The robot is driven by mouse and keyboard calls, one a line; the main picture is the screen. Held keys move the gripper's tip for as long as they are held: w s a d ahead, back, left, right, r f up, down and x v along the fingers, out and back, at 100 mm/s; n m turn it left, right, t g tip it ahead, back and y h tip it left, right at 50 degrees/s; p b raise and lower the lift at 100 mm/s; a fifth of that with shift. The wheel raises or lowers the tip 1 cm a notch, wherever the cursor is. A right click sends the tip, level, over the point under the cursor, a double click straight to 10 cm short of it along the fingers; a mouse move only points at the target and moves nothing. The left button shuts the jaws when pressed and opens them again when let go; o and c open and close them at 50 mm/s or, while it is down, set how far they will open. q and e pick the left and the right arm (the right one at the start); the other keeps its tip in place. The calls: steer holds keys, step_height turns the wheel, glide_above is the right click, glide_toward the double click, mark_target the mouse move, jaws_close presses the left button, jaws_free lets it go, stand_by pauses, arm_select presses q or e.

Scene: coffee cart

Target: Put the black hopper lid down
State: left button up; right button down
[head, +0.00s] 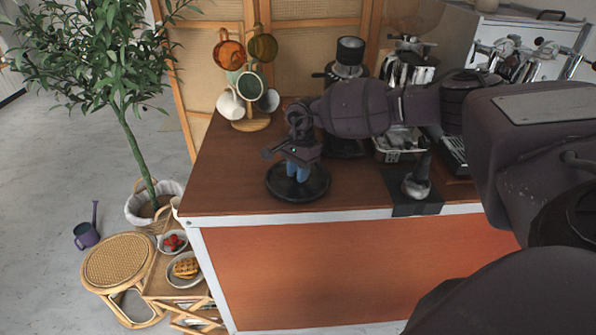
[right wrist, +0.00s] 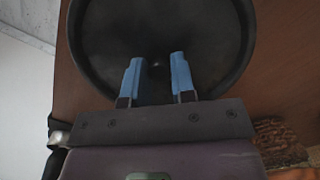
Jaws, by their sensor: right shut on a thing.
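The black hopper lid (head: 312,189) is a round dark disc, flat at the front left of the brown counter top. I cannot tell whether it touches the wood or hangs just above it. My right gripper (head: 297,174) points down over its middle, with blue fingertips shut on the lid's knob. In the right wrist view, the lid (right wrist: 155,22) fills the upper middle, and the right gripper's blue fingers (right wrist: 156,75) stand either side of its centre. The knob is mostly hidden. My left gripper is in no view.
The counter (head: 225,180) is clear to the lid's left. A tamper (head: 416,183) stands on a black mat (head: 402,208) to the right. A mug tree (head: 252,122) stands behind left, a black grinder (head: 349,55) behind. The counter's front edge is close.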

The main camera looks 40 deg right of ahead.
steer(key=shift+f, duration=0.15)
steer(key=c, duration=0.9)
jaws_free()
steer(key=shift+c, duration=0.2)
